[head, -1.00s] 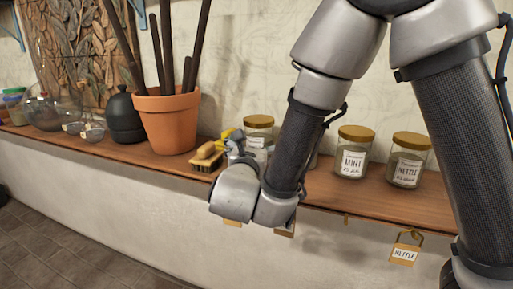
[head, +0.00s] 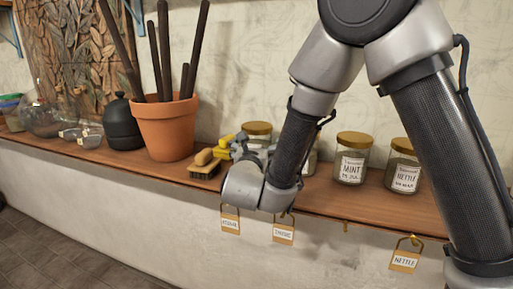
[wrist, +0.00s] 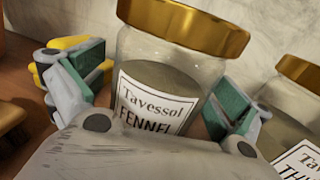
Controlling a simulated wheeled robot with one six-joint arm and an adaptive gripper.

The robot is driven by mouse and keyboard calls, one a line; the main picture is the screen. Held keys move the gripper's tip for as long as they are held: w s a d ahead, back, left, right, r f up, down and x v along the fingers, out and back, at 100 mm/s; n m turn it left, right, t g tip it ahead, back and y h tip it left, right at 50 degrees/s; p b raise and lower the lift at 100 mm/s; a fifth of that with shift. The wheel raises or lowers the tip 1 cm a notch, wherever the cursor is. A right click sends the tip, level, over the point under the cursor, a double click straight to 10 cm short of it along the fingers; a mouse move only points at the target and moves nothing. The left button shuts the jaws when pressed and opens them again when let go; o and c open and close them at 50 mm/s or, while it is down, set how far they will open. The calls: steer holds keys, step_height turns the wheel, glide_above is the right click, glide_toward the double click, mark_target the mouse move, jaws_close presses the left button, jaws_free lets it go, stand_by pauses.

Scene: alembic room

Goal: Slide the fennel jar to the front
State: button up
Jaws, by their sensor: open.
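The fennel jar (wrist: 172,62) is a clear glass jar with a gold lid and a white label reading "Tavessol FENNEL". It stands upright and fills the middle of the wrist view. In the head view its gold lid (head: 257,129) shows on the shelf, with its body mostly hidden behind my arm. My gripper (wrist: 155,92) is open, with one green-padded finger to the jar's left and one to its right. The right finger overlaps the jar's edge in the picture; I cannot tell if it touches. The label's lower part is hidden by my gripper's body.
A thyme-like labelled jar (wrist: 298,120) stands close on the right. The mint jar (head: 351,160) and nettle jar (head: 402,168) stand farther right. Tags (head: 283,233) hang below the shelf edge (head: 330,207).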

steer(key=c, duration=1.3)
steer(key=shift+s+a, duration=0.5)
steer(key=shift+s, duration=0.8)
steer(key=shift+s+a, duration=0.45)
steer(key=shift+s, duration=0.8)
steer(key=shift+s+a, duration=0.5)
steer(key=shift+s, duration=0.8)
steer(key=o, duration=1.3)
